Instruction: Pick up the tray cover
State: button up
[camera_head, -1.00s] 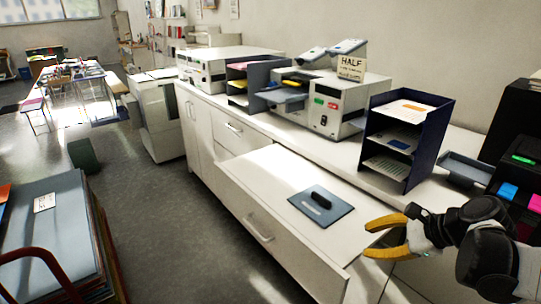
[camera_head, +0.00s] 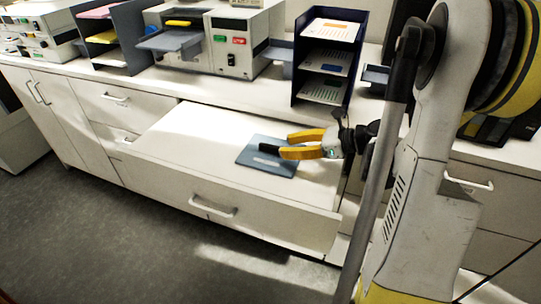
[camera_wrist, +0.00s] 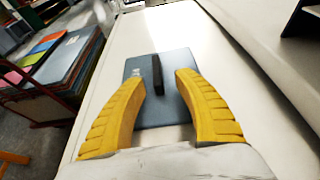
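The tray cover (camera_head: 257,161) is a flat blue-grey panel with a raised black handle. It lies on the white top of the pulled-out drawer (camera_head: 190,140). It also shows in the wrist view (camera_wrist: 176,97), with its black handle (camera_wrist: 157,73) standing up near the middle. My gripper (camera_head: 284,145) has yellow fingers and is open. In the wrist view, the fingers (camera_wrist: 158,82) are spread to either side of the handle, with the handle between and just beyond the tips. I cannot tell whether the fingers touch the cover.
A dark blue paper sorter (camera_head: 325,60) stands on the counter behind my gripper. A machine with coloured buttons (camera_head: 240,45) stands to its left. In the wrist view, a rack of coloured boards (camera_wrist: 62,62) is at the left. The drawer top around the cover is clear.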

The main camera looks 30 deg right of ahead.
aim_at(275, 147)
jog(key=b+x, duration=0.1)
jog(key=x, duration=0.1)
jog(key=b+x, duration=0.1)
jog(key=x, duration=0.2)
jog(key=shift+s+a+r, duration=0.1)
jog(key=shift+s+a, duration=0.1)
jog(key=shift+w+a, duration=0.1)
jog(key=shift+w, duration=0.2)
grip_shut()
